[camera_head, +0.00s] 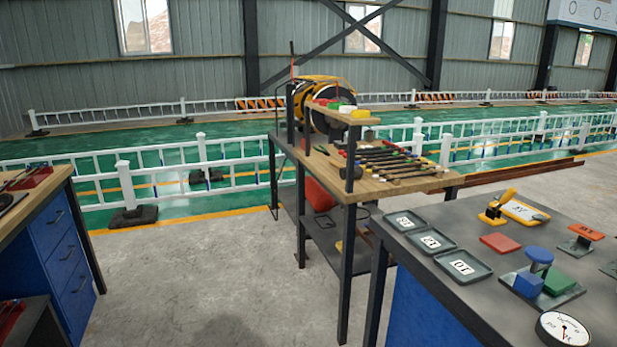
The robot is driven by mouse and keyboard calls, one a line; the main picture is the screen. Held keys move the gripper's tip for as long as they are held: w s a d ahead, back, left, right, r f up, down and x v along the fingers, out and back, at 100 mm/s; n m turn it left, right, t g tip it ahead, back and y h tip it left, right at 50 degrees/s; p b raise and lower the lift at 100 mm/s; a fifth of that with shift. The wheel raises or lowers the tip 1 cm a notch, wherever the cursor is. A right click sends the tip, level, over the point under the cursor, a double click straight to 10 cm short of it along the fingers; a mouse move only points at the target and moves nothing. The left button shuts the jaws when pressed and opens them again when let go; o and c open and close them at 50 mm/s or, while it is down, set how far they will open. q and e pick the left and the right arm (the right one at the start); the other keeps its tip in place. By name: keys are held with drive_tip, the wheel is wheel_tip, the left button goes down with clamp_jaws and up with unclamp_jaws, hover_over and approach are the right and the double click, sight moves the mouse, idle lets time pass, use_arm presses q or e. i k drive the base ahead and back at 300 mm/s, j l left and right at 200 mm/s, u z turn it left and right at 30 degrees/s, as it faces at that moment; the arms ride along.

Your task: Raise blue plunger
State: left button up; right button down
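A device with a round blue top (540,255), which looks like the blue plunger, stands on the dark tabletop at the right. A blue block (528,284) sits just below it on the same dark plate. The top appears raised above the block on a short stem, but how far it can travel cannot be told. Neither of my grippers is in view.
Near the device are a green block (559,281), a round dial gauge (563,329), a red pad (500,243), a yellow-handled tool (497,206) and labelled trays (463,266). A wooden bench (372,188) with tools stands behind. Open floor (215,270) lies left.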

sight(539, 256)
drive_tip(key=z, duration=1.5)
